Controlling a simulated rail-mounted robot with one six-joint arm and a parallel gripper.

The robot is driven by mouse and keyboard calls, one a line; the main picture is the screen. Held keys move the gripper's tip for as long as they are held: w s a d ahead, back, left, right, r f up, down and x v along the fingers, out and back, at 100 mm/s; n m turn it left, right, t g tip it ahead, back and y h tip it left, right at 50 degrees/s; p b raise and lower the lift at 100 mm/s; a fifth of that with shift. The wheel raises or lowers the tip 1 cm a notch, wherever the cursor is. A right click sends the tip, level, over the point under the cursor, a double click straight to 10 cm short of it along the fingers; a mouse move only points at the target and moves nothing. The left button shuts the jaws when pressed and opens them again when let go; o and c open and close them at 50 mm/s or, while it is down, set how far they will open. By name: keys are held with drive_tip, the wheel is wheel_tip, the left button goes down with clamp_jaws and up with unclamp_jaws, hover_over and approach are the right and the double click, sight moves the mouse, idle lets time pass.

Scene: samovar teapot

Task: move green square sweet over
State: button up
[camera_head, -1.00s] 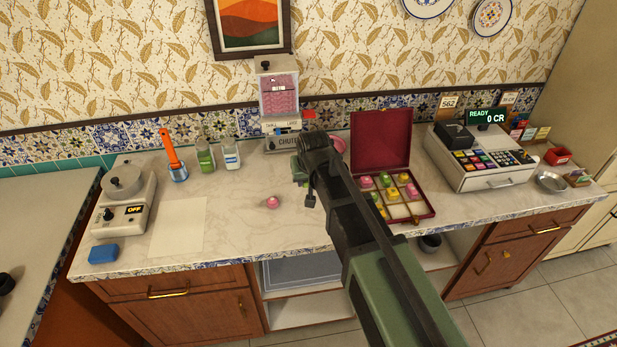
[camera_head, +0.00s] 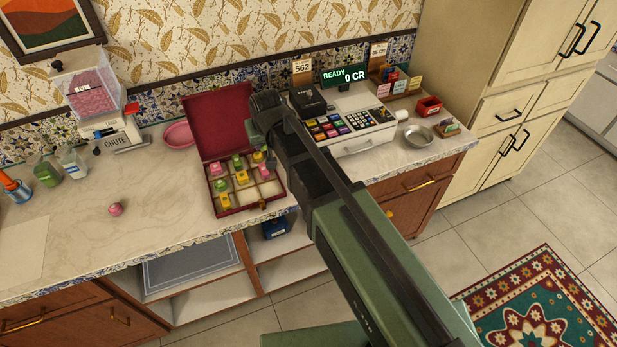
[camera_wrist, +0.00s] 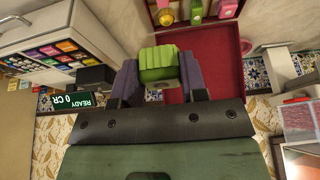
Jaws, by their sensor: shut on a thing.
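A green square sweet (camera_wrist: 158,62) with a ridged top is held between the two purple-grey fingers of my gripper (camera_wrist: 158,80) in the wrist view. My gripper is shut on it, above the counter. In the head view my arm's end is between the open red sweet box (camera_head: 222,212) and the cash register, and the held sweet cannot be made out there. The box holds several pink, green and yellow sweets in its compartments; those at its front right look empty. The box also shows in the wrist view (camera_wrist: 215,60).
The cash register (camera_head: 350,132) stands close to the right of my arm. A metal dish (camera_head: 418,136) is further right. The chute dispenser (camera_head: 97,105) and a pink bowl (camera_head: 178,135) stand at the back left. A lone pink sweet (camera_head: 115,209) lies on the counter (camera_head: 155,225).

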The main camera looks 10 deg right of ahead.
sight(271, 190)
drive_tip(key=shift+d, duration=0.2)
drive_tip(key=shift+a+f, duration=0.15)
drive_tip(key=shift+f, duration=0.05)
drive_tip(key=f+b, duration=2)
drive_tip(key=shift+a+f, duration=0.1)
drive_tip(key=shift+a, duration=0.2)
drive_tip(key=shift+r, duration=0.3)
drive_tip(key=shift+f, duration=0.2)
drive_tip(key=o, duration=0.6)
drive_tip(key=shift+r, duration=0.1)
